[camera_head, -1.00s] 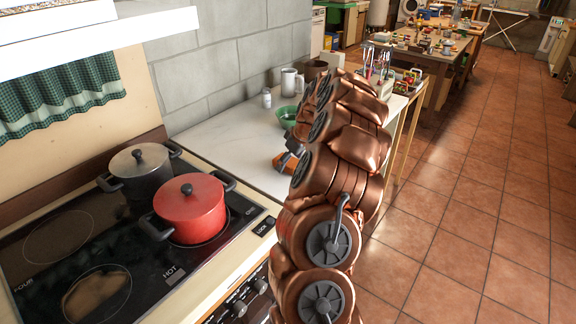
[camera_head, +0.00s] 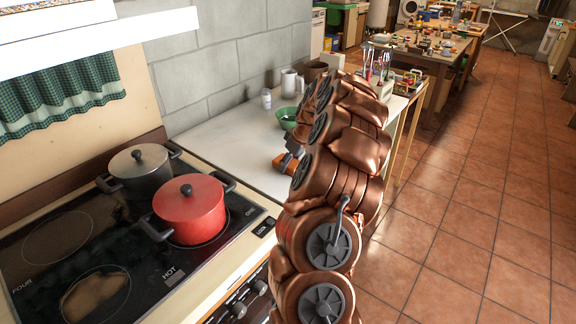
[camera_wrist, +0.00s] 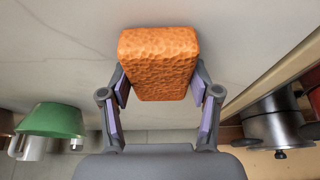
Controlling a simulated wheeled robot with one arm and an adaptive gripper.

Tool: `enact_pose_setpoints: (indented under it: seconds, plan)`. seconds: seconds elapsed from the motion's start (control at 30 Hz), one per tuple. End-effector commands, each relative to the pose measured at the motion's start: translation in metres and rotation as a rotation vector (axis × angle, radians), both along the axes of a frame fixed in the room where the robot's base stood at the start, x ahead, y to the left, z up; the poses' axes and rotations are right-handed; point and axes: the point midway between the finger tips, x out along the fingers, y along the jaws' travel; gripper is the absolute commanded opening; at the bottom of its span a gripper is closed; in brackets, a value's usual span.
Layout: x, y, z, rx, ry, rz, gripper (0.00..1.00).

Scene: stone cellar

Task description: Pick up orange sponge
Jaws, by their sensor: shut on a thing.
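The orange sponge (camera_wrist: 158,62) is a rough-surfaced block between the two fingers of my gripper (camera_wrist: 160,88) in the wrist view. The purple finger pads are against its left and right sides, and the gripper is shut on it. The white countertop (camera_wrist: 60,50) lies behind the sponge; I cannot tell whether the sponge touches it. In the head view, a small part of the sponge (camera_head: 282,163) shows left of my arm, over the countertop. My arm hides the rest of it and most of the gripper.
A green bowl (camera_head: 287,117), a white mug (camera_head: 291,82) and a small jar (camera_head: 266,98) stand farther back on the counter. A red pot (camera_head: 190,208) and a grey pot (camera_head: 141,168) stand on the black stove at left. Tiled floor lies open at right.

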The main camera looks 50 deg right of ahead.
Motion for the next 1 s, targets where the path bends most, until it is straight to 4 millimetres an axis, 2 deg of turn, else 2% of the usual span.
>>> enact_pose_setpoints:
  seconds: [0.03,0.1,0.67,1.0]
  plan:
    - [0.000,0.000,0.000,0.000,0.000,0.000,0.47]
    - [0.000,0.000,0.000,0.000,0.000,0.000,0.40]
    - [0.000,0.000,0.008,-0.001,0.000,0.001,0.40]
    - [0.001,-0.002,0.040,-0.004,-0.004,-0.002,0.40]
